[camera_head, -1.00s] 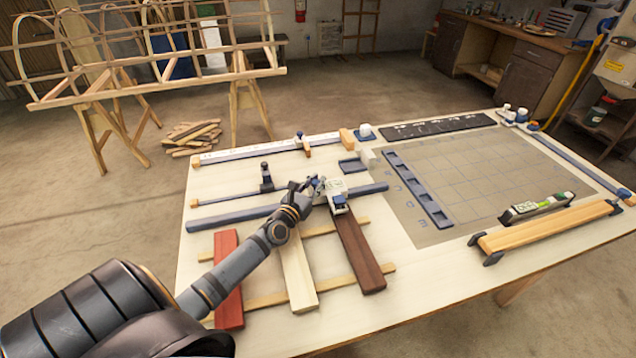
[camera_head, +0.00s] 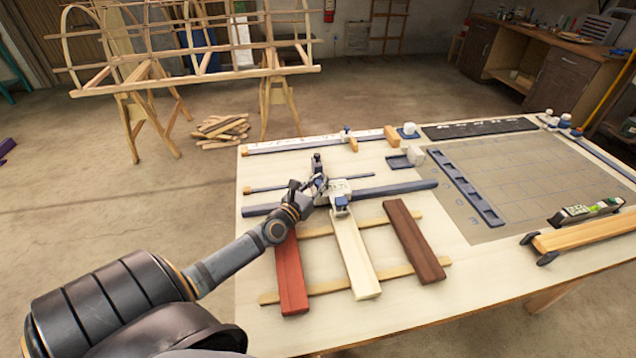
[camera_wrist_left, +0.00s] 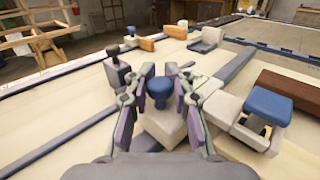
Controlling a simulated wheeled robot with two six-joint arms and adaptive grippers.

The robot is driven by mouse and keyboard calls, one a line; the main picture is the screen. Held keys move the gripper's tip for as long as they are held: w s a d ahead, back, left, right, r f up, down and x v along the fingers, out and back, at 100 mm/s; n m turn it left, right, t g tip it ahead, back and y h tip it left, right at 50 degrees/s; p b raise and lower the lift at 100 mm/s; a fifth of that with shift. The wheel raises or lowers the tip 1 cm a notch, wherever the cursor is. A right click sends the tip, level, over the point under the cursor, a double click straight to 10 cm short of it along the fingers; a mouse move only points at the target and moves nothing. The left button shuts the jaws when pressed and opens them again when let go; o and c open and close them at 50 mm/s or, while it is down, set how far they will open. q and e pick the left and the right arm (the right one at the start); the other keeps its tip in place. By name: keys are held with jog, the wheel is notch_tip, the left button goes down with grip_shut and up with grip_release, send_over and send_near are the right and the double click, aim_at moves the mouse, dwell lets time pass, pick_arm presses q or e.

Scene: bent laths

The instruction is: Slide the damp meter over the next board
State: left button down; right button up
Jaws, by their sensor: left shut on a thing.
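The damp meter (camera_head: 341,187) is a pale body with a display and a blue block at its front, mounted on a blue rail (camera_head: 395,188). Its front end is over the top end of the cream board (camera_head: 353,250), the middle of three boards. The red board (camera_head: 290,275) lies to its left and the dark brown board (camera_head: 414,242) to its right. My left gripper (camera_head: 316,188) is at the meter's left side. In the left wrist view its fingers (camera_wrist_left: 160,88) are closed around the meter's blue knob (camera_wrist_left: 158,92). My right gripper is not in view.
The boards lie across two thin wooden strips (camera_head: 420,268). A small dark post (camera_head: 317,164) on a thinner rail stands behind my gripper. A white ruled rail (camera_head: 290,145) runs along the back. A blue slotted strip (camera_head: 468,188) and a gridded mat (camera_head: 540,170) lie to the right.

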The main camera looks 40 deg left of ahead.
pick_arm(q)
jog(key=c, duration=1.5)
grip_release()
jog(key=shift+d+f, duration=0.1)
jog(key=shift+f, duration=0.2)
jog(key=shift+c, duration=0.2)
jog(key=o, duration=0.4)
jog(key=shift+d+r, duration=0.1)
jog(key=shift+r, duration=0.15)
jog(key=shift+c, duration=0.2)
jog(key=s, duration=0.8)
jog(key=s+d, duration=0.1)
jog(key=s, duration=0.3)
jog(key=shift+s, duration=0.1)
